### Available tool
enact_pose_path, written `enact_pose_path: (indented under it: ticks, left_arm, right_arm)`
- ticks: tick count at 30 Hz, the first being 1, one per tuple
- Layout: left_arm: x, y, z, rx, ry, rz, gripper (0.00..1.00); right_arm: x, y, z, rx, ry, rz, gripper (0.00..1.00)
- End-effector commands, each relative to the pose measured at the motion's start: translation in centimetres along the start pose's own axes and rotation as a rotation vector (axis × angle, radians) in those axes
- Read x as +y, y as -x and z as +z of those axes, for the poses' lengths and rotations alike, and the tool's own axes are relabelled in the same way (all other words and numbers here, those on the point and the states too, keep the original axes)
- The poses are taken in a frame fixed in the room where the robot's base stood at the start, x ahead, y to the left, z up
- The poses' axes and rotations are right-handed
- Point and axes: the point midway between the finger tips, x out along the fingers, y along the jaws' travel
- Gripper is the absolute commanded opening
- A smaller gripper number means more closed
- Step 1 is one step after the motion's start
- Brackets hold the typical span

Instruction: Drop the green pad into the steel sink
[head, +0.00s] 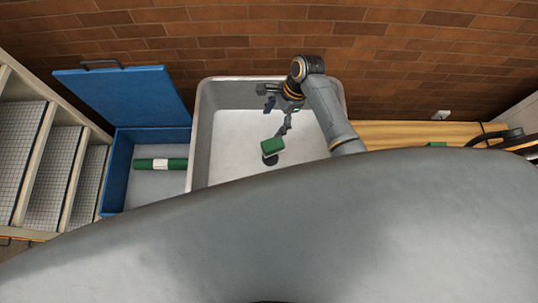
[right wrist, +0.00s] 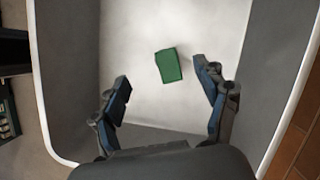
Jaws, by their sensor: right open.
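The green pad (head: 273,146) is inside the outline of the steel sink (head: 202,140), over its pale floor. A dark round patch shows at the pad's lower edge; I cannot tell whether the pad touches the floor. My right gripper (head: 277,115) is over the sink, with its fingers apart and empty. In the right wrist view the pad (right wrist: 168,65) lies beyond the open fingertips of my right gripper (right wrist: 164,80), clear of both, with the sink wall (right wrist: 68,70) around it. My left gripper is not in view.
A blue box (head: 117,165) with its lid (head: 128,95) raised stands left of the sink and holds a green roll (head: 177,164) with a white band. Stepped shelving (head: 50,160) is at far left. A wooden bench (head: 400,133) is at right; a brick wall (head: 200,35) is behind.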

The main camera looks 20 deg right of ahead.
Motion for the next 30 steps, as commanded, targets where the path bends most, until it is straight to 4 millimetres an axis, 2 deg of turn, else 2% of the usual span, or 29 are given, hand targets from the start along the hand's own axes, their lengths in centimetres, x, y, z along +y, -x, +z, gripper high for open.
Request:
enact_pose_path:
  ticks: [4,8,15,21,25,30]
  left_arm:
    - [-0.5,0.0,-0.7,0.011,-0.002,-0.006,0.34]
    - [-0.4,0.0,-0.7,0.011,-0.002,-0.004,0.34]
    - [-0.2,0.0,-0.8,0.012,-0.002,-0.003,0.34]
    - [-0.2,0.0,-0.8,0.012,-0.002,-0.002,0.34]
    - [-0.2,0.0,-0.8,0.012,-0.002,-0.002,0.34]
    - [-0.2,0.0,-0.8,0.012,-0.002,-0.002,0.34]
  right_arm:
    - [0.0,0.3,0.0,0.000,0.000,-0.001,0.74]
    - [-0.1,1.8,0.0,0.000,0.001,-0.003,0.74]
    - [-0.1,6.9,-0.1,0.001,0.001,-0.005,0.74]
    - [-0.1,10.4,0.0,0.000,0.000,-0.003,0.74]
    - [0.0,11.6,0.0,0.000,0.000,-0.001,0.74]
    - [0.0,12.1,0.0,0.000,0.000,0.000,0.74]
